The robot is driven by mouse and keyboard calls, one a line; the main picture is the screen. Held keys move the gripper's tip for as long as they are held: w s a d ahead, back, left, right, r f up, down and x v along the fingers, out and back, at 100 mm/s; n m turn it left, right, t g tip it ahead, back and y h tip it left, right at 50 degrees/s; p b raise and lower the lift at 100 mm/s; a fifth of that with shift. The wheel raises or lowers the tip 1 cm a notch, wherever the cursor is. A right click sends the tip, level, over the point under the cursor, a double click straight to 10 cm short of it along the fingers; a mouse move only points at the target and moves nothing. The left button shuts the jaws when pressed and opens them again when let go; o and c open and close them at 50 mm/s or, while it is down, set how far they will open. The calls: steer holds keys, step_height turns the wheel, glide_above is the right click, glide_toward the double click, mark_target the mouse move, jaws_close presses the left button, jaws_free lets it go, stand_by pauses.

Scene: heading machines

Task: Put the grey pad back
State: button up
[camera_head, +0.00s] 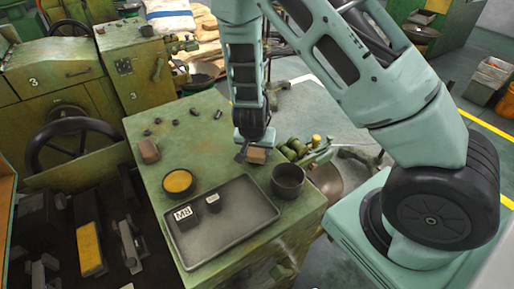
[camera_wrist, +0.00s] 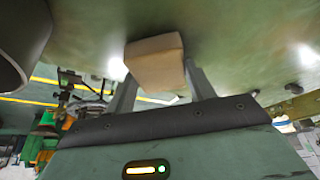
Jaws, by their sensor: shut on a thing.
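My gripper (camera_head: 249,152) is low over the right rear part of the green cabinet top (camera_head: 207,145). It is shut on a small block-shaped pad (camera_head: 258,156), which looks tan to grey-brown here. In the wrist view the pad (camera_wrist: 155,60) sits between the two fingertips (camera_wrist: 160,82) and looks pale tan. It is at or close above the green surface; I cannot tell if it touches. A second, reddish-brown block (camera_head: 148,151) lies at the left edge of the cabinet top.
A dark tray (camera_head: 240,230) holds a block marked M8 (camera_head: 184,215) and a smaller labelled piece (camera_head: 213,202). A dark cup (camera_head: 288,182) stands right of the tray, a yellow-filled bowl (camera_head: 178,183) left. Green rollers (camera_head: 292,149) are beside my gripper. The cabinet's middle is clear.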

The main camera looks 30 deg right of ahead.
steer(key=o, duration=0.9)
steer(key=shift+f, duration=0.1)
